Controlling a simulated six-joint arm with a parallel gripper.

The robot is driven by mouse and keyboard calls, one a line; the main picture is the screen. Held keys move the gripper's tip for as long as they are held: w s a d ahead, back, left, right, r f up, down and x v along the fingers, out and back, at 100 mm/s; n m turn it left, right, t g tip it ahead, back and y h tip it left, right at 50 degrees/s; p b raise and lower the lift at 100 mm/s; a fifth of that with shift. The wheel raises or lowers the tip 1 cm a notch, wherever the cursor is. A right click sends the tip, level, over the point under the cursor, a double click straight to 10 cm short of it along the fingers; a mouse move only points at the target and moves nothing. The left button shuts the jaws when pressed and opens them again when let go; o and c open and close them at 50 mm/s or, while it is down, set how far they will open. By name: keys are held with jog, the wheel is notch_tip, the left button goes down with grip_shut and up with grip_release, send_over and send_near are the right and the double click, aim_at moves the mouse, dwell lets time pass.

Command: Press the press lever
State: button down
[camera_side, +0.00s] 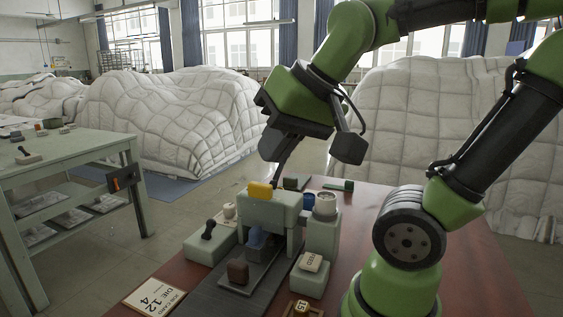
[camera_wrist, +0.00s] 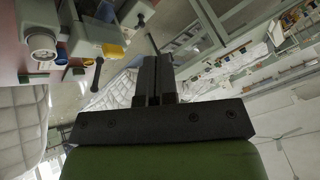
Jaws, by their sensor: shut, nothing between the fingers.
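The press (camera_side: 272,208) is a pale green bridge-shaped block with a yellow block (camera_side: 260,191) on top and a blue part (camera_side: 258,240) beneath. A black-knobbed lever (camera_wrist: 97,75) sticks out beside the yellow block in the wrist view; in the side view I cannot pick it out behind my gripper. Another black-knobbed handle (camera_side: 208,230) stands on a low green block to the press's left. My gripper (camera_side: 277,184) points down just behind the press top, shut and empty. Its dark fingers lie together in the wrist view (camera_wrist: 156,62). Contact with the lever cannot be told.
A green post with a white round top (camera_side: 325,204) stands right of the press. A brown block (camera_side: 238,271) lies on the dark track in front. A labelled card (camera_side: 154,298) and small blocks lie on the red table. White quilted heaps (camera_side: 170,115) stand behind.

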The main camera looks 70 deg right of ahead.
aim_at(285, 160)
jog(key=w+d+m+g+h, duration=0.2)
jog(key=d+m, duration=0.3)
jog(key=d, duration=0.6)
jog(key=w+d+r+m+g+h, duration=0.1)
jog(key=w+d+m+h, duration=0.3)
jog(key=d, duration=0.6)
jog(key=shift+w+d+m+g+h, duration=0.4)
jog(key=shift+w+m, duration=0.1)
jog(key=shift+m, duration=0.1)
jog(key=x, duration=1.4)
